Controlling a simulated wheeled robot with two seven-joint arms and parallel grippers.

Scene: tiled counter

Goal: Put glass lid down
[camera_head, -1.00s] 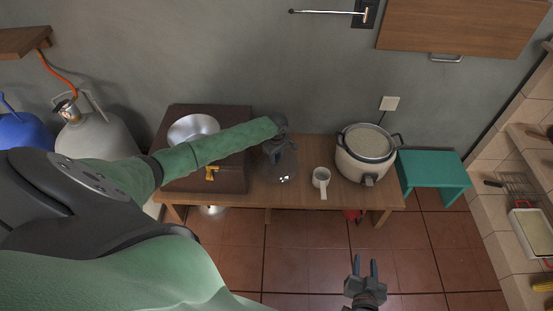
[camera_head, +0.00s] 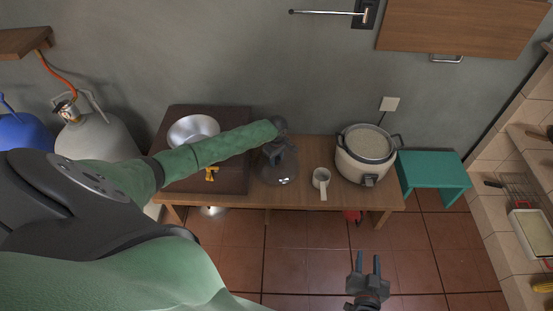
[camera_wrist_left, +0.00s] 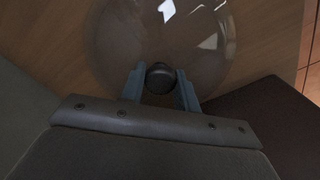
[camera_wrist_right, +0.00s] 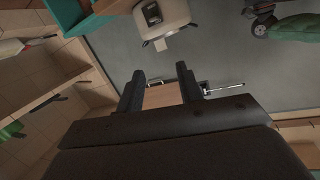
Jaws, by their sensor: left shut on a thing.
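The glass lid (camera_head: 278,176) is a clear dome with a dark knob, low over the wooden table (camera_head: 300,196) between the dark brown stove block and the white cup. In the left wrist view the lid (camera_wrist_left: 215,60) shows its round rim and the knob (camera_wrist_left: 160,77) between my fingers. My left gripper (camera_wrist_left: 161,88) is shut on that knob. Whether the rim touches the wood I cannot tell. My right gripper (camera_head: 367,268) is open and empty, in front of the table above the tiled floor. It also shows in the right wrist view (camera_wrist_right: 158,78).
A rice cooker (camera_head: 363,160) stands at the table's right end, with a white cup (camera_head: 321,180) to its left. A metal bowl (camera_head: 192,130) sits on the dark brown block (camera_head: 235,181). A teal stool (camera_head: 434,168) stands to the right.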

